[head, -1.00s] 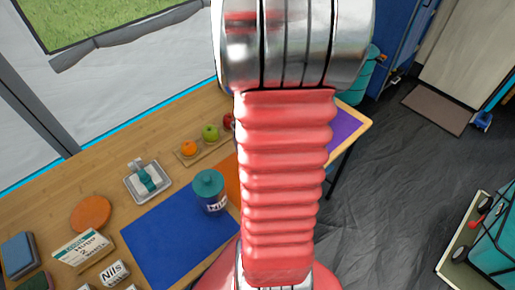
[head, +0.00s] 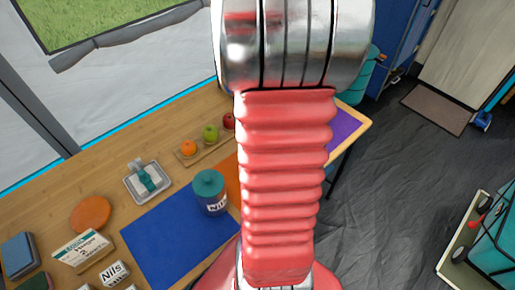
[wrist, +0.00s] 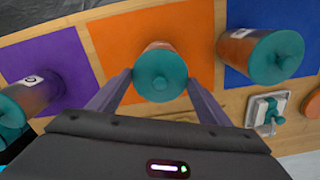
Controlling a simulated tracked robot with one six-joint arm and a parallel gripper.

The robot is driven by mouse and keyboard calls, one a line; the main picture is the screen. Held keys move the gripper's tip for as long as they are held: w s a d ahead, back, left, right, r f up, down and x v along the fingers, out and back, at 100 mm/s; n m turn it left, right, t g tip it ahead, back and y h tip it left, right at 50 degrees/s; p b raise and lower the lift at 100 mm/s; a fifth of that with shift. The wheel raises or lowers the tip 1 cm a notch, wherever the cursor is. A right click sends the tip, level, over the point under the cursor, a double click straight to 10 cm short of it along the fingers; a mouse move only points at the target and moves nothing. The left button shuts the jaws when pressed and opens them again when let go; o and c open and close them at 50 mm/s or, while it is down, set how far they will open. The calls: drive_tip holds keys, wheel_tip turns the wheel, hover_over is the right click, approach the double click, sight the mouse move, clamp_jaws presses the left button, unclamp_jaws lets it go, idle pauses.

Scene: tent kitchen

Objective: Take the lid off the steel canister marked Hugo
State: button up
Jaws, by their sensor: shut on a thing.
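In the wrist view, a steel canister (wrist: 156,46) with a round teal lid (wrist: 161,78) stands on the orange mat (wrist: 110,43). My gripper (wrist: 158,78) is shut on this lid, one finger on each side. No label shows on this canister from here, so I cannot read its name. A second canister (wrist: 236,44) with a teal lid stands on the blue mat; in the head view its label reads like Nils (head: 215,207). A third canister (wrist: 38,88), also teal-lidded, stands on the purple mat with a partly visible label. My arm hides the gripper in the head view.
In the head view, a fruit board (head: 193,157), a metal tray (head: 147,183) with a teal-banded item, an orange disc (head: 91,214) and a card reading like Hugo 2 (head: 82,250) lie on the wooden table. Much of the blue mat (head: 180,243) is bare.

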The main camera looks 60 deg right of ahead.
drive_tip(key=c, duration=0.5)
drive_tip(key=shift+c, duration=0.2)
drive_tip(key=shift+r, duration=0.3)
drive_tip(key=c, duration=0.4)
wheel_tip(320, 180, up, 9)
drive_tip(key=shift+r, duration=0.2)
clamp_jaws()
